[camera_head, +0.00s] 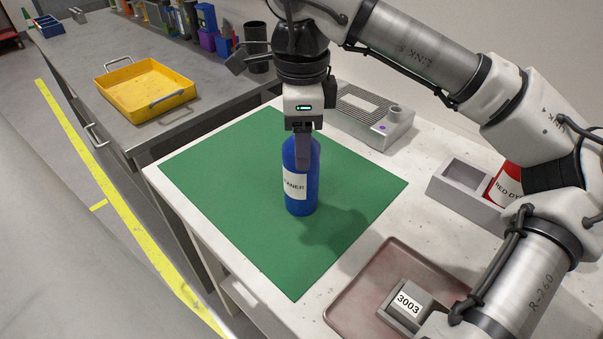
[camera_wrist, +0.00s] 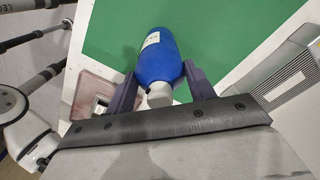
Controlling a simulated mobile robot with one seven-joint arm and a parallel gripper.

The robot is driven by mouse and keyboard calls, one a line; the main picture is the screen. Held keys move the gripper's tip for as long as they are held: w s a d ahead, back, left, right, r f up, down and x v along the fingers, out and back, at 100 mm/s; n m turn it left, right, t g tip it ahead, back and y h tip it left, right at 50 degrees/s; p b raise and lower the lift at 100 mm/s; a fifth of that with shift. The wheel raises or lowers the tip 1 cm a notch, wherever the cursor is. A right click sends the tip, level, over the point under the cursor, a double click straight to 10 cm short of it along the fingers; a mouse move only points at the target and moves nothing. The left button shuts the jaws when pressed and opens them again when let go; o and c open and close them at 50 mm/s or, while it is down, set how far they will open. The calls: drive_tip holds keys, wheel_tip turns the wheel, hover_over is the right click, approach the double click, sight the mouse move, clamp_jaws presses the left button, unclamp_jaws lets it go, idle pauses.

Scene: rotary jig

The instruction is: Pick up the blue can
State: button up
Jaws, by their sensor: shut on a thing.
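The blue can (camera_head: 301,200) is a blue bottle-like container with a white label, partly readable as "NER". It is upright over the green mat (camera_head: 230,165). My gripper (camera_head: 303,158) comes straight down on it from above and is shut around its upper part. In the wrist view the blue can (camera_wrist: 158,62) sits between the two fingers of my gripper (camera_wrist: 162,84), its pale cap toward the camera. The fingers hide part of its sides. I cannot tell for sure whether its base touches the mat.
A grey device (camera_head: 372,117) stands behind the mat. A grey holder (camera_head: 457,190) with a red can (camera_head: 506,184) is at right. A reddish tray (camera_head: 358,290) holds a block marked 3003 (camera_head: 407,303). A yellow tray (camera_head: 146,92) is on the left bench.

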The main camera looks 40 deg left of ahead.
drive_tip(key=shift+c, duration=1)
